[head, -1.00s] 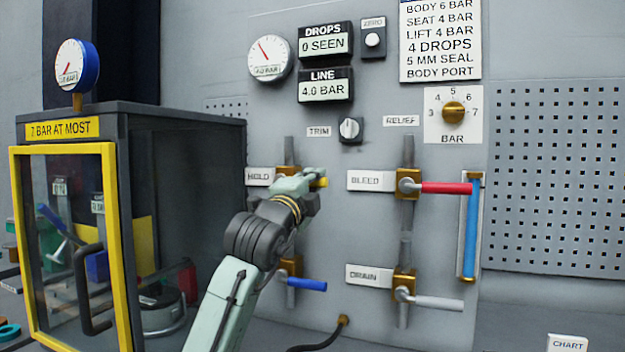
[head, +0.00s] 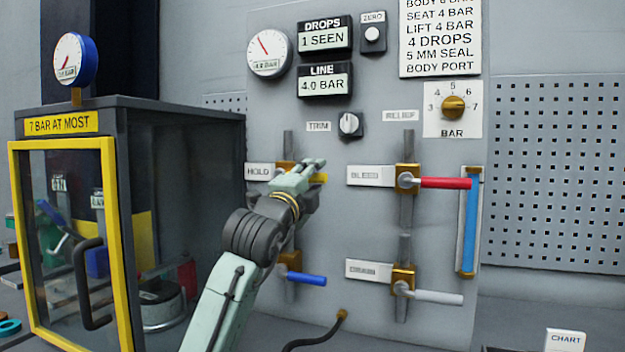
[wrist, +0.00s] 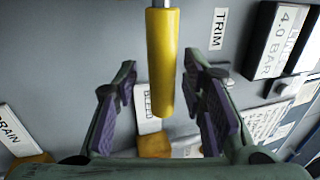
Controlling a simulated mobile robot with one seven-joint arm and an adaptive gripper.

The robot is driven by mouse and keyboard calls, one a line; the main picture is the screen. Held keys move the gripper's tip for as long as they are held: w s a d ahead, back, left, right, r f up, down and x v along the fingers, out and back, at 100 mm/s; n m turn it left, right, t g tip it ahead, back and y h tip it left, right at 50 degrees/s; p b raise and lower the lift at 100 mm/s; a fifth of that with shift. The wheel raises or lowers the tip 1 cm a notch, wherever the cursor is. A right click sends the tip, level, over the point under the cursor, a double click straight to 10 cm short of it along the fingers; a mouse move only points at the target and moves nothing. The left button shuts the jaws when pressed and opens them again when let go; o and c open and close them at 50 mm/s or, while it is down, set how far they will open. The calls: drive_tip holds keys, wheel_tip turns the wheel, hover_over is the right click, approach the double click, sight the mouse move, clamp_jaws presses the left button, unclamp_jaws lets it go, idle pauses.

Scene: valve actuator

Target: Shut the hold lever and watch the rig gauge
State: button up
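The HOLD lever has a yellow handle (head: 320,179) that points right from its valve on the panel; it also shows in the wrist view (wrist: 161,60). My gripper (head: 312,178) is at this handle. In the wrist view its fingers (wrist: 163,105) stand apart on either side of the handle, with gaps visible. A white round gauge (head: 269,53) on the panel has its needle up and left. A blue-rimmed gauge (head: 74,60) stands on the cabinet, its needle pointing low left. I cannot tell which is the rig gauge. The DROPS display (head: 325,40) reads 1 SEEN; LINE (head: 325,84) reads 4.0 BAR.
A red BLEED lever (head: 445,183), a grey lever (head: 438,298) below it and a blue lever (head: 307,279) all point right. The glass-fronted cabinet (head: 180,190) stands left of my arm. The TRIM knob (head: 350,125) is above my gripper.

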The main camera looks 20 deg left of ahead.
drive_tip(key=v, duration=1.2)
drive_tip(key=shift+s+r, duration=0.1)
drive_tip(key=shift+r, duration=0.05)
